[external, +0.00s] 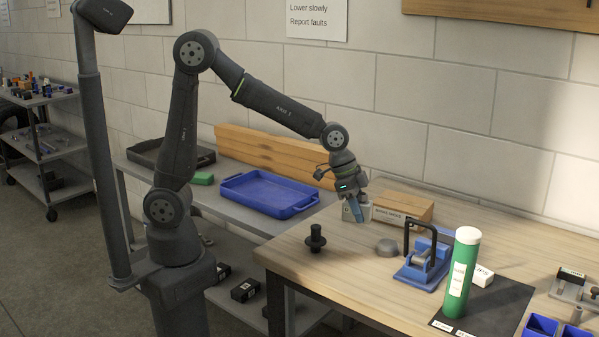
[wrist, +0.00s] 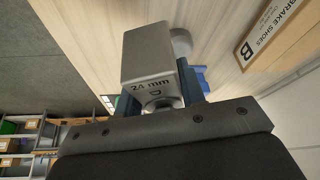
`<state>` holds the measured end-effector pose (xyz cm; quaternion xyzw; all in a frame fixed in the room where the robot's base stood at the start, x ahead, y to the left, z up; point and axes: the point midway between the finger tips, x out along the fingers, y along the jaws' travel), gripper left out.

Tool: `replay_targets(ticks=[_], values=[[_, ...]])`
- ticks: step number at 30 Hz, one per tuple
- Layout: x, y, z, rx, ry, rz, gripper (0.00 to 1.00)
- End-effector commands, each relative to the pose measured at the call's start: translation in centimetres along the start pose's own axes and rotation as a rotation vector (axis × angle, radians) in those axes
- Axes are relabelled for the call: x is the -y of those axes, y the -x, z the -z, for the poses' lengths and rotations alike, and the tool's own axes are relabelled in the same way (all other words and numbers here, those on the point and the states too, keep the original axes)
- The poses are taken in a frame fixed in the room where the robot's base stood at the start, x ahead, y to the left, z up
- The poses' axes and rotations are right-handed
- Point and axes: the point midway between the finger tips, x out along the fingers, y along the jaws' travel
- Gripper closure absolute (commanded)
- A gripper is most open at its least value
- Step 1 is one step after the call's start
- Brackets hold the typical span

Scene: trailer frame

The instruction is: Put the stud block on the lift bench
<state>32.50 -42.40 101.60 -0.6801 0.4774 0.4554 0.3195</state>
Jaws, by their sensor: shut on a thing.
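My gripper (external: 355,205) is shut on a grey stud block (external: 348,215) over the left rear part of the wooden-topped bench (external: 345,270). In the wrist view the block (wrist: 150,55) reads "24 mm" and "D" and sits between the blue fingers, with a round hole in its near face. The block is close to the bench top; I cannot tell whether it touches. No label shows which surface is the lift bench. A grey bench (external: 245,216) stands to the left, lower than the wooden one.
A black knobbed part (external: 316,240), a grey disc (external: 387,246), a blue clamp fixture (external: 425,262) and a green cylinder (external: 460,275) stand on the wooden bench. A blue tray (external: 268,193) occupies the grey bench.

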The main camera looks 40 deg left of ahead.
Motion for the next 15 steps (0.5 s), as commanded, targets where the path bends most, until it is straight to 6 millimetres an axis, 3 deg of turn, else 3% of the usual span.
replay_targets(ticks=[1, 8, 15], values=[[2.4, 0.0, -0.3, -0.001, 0.044, 0.019, 1.00], [11.9, 0.3, -2.5, 0.000, 0.224, 0.094, 1.00], [21.5, 1.3, -6.8, 0.000, 0.413, 0.171, 1.00]])
